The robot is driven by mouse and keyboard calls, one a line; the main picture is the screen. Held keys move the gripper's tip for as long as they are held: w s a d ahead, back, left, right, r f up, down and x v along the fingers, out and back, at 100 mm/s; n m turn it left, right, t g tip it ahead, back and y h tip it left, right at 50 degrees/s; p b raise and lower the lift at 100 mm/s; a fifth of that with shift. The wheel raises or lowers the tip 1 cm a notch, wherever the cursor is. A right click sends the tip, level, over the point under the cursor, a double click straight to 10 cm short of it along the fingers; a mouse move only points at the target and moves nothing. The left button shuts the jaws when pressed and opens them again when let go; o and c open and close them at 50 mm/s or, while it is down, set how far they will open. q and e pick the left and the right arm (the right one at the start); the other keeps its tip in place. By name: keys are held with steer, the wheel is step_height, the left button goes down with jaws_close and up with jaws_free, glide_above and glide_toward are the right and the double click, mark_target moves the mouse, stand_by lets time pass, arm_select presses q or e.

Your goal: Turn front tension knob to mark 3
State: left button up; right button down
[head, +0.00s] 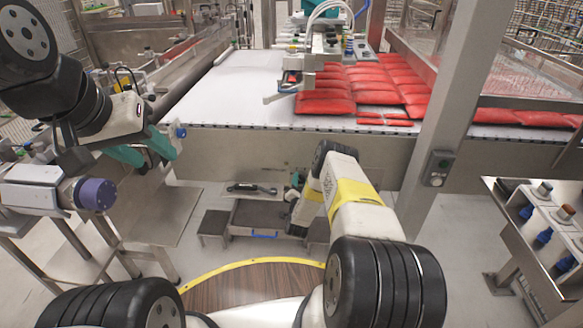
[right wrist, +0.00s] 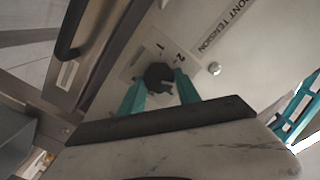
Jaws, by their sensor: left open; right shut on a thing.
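The front tension knob (right wrist: 158,74) is a small black knob on a pale plate in the right wrist view. Marks 1 and 2 show printed beyond it; I cannot make out a mark 3 or clearly tell where the knob points. The label "FRONT TENSION" (right wrist: 225,22) is partly cut off by the frame's top. My right gripper (right wrist: 161,83) has its two teal fingers on either side of the knob, shut on it. In the head view my right arm hides most of that gripper and the knob. My left gripper (head: 146,149) is open and empty at the left.
A dark handle (right wrist: 70,30) stands left of the knob plate, and a screw head (right wrist: 214,68) lies to its right. Above my right arm runs the white conveyor (head: 230,95) with red packs (head: 325,103). A grey post (head: 440,110) rises right of my right arm.

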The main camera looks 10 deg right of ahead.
steer(key=c, duration=0.9)
jaws_free()
steer(key=shift+o, duration=0.2)
steer(key=v, duration=0.8)
